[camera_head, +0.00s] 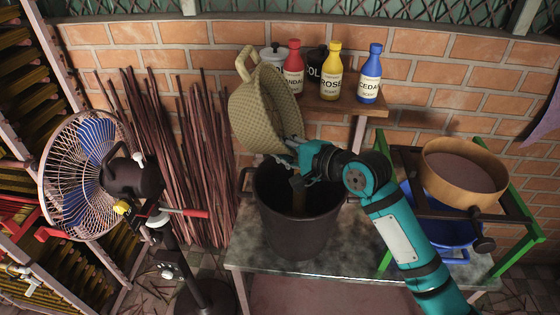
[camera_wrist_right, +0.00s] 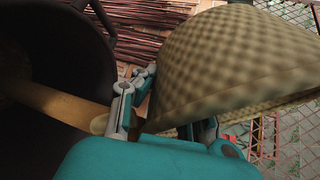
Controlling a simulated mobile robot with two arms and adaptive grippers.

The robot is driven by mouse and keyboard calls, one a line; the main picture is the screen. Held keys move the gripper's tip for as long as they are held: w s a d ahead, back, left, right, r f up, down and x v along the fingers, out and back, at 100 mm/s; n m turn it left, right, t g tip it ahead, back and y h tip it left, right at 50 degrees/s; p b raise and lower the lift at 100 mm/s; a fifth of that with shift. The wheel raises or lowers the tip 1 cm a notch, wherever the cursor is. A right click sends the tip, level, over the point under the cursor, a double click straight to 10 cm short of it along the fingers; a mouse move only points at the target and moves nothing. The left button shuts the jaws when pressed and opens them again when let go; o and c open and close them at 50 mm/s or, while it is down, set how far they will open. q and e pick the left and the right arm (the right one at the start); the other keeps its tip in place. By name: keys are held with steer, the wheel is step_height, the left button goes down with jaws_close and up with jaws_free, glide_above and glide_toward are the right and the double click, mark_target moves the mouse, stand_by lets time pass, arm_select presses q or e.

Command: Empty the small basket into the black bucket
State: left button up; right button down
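The small woven basket (camera_head: 252,112) is off the table, tipped steeply on its side above the back rim of the black bucket (camera_head: 305,235). Its mouth faces right; no contents show in the visible part of its inside. My right gripper (camera_head: 294,145) is shut on the basket's lower rim, over the bucket. In the right wrist view the basket (camera_wrist_right: 225,65) rises beyond the gripper fingers (camera_wrist_right: 165,118), and the dark bucket (camera_wrist_right: 50,65) fills the left. A tan stick-like thing (camera_wrist_right: 65,106) stands in the bucket; the bucket's bottom is dark. My left gripper is not in view.
Red (camera_head: 293,72), yellow (camera_head: 331,75) and blue (camera_head: 370,77) bottles stand on a shelf behind. A round sieve (camera_head: 464,172) sits on a green frame at right, above a blue tub (camera_head: 450,230). A fan (camera_head: 85,175) stands left, before bundled sticks (camera_head: 200,150).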

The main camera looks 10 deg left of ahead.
steer(key=m+t+y+b, duration=0.1)
steer(key=b, duration=0.3)
steer(key=m+t+y+b, duration=0.1)
steer(key=m+y+b, duration=0.1)
steer(key=b, duration=0.1)
steer(key=d+f+m+t+y+b, duration=0.1)
steer(key=y+b, duration=0.1)
steer(key=b, duration=0.2)
steer(key=shift+s+d+f+t+b, duration=0.1)
steer(key=shift+t+b, duration=0.2)
steer(key=shift+t, duration=0.1)
steer(key=shift+d+r+m+t+y+b, duration=0.2)
steer(key=shift+m+t+y+b, duration=0.25)
steer(key=shift+m+b, duration=0.4)
